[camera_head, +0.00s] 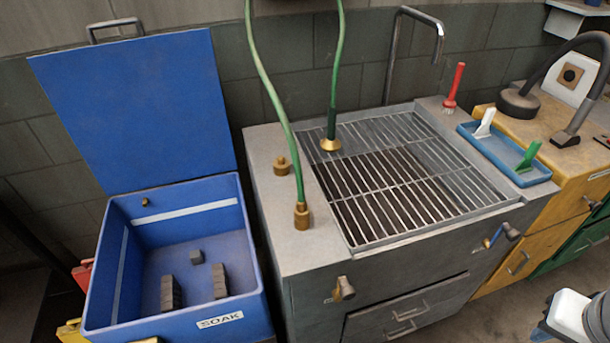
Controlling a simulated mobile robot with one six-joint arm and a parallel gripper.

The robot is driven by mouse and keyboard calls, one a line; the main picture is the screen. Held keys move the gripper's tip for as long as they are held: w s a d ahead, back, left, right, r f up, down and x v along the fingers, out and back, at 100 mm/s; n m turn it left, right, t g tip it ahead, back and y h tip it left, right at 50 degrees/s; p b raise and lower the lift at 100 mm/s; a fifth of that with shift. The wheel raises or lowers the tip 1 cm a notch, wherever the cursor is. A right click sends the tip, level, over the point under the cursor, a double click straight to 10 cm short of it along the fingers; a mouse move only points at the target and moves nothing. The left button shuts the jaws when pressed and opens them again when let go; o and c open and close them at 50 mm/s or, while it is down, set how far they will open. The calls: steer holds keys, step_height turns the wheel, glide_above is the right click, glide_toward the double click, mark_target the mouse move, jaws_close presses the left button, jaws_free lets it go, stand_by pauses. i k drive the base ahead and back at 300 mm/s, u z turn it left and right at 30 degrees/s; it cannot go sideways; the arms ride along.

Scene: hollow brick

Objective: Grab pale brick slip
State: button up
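I cannot make out a pale brick slip in this view. An open blue soak box (100,262), marked SOAK on its front, stands at the left with its lid raised. In it lie two dark ribbed blocks, one at the left (170,293) and one at the right (220,281). A small grey cube (196,257) lies behind and between them. A white and dark part at the bottom right edge looks like part of my arm. My gripper's fingers are not in view.
A grey sink unit with a metal grate (390,185) stands in the middle; a green hose (265,75) hangs over it. To the right are a red-handled brush (454,86), a blue tray (500,155) with white and green tools, and a yellow cabinet (535,250) with a dark hose nozzle.

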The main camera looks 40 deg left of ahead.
mark_target(170, 291)
steer(key=z, duration=0.8)
steer(key=k, duration=1.9)
steer(key=u, duration=1.6)
steer(key=i, duration=1)
